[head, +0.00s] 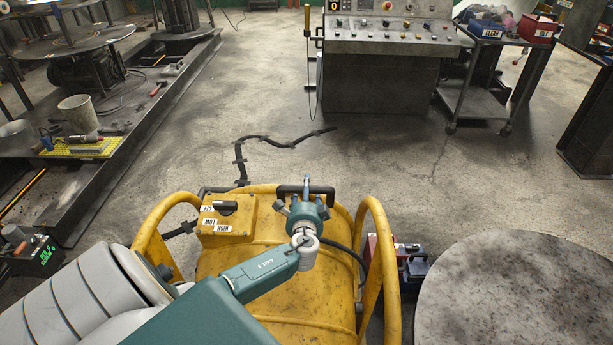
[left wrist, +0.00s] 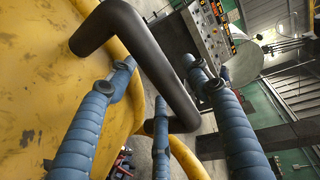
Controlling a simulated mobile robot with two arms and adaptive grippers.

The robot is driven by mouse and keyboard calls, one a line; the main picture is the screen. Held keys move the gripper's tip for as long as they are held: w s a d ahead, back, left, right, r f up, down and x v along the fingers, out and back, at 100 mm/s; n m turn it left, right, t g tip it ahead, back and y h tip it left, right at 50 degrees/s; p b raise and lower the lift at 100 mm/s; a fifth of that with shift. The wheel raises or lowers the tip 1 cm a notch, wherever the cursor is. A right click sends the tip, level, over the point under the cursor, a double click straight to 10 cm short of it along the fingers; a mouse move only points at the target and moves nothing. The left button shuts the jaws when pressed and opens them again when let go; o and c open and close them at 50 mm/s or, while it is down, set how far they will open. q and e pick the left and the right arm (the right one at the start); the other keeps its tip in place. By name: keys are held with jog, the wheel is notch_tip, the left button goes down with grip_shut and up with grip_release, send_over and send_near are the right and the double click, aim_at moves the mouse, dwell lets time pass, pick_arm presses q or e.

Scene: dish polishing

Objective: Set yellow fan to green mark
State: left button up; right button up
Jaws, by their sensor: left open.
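The large yellow fan (head: 285,275) stands upright on the floor in front of me, with tubular yellow side rails and a control box (head: 228,220) on top. Its black handle (head: 284,190) is at the far top edge. My left gripper (head: 306,192) is over the fan's top, at the handle. In the left wrist view the bent black handle (left wrist: 160,68) passes between the spread blue fingers of the left gripper (left wrist: 160,100), which is open. I cannot tell whether any finger touches the handle. No green floor mark is visible. My right gripper is out of view.
A round stone-like tabletop (head: 525,295) is close on the right, beside a red box (head: 380,262). A dark cable (head: 240,160) lies beyond the fan. A control console (head: 385,60) and a cart (head: 480,100) stand farther back. Open floor lies between.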

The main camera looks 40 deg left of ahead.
pick_arm(q)
jog(key=v, duration=1.2)
dwell(0.3)
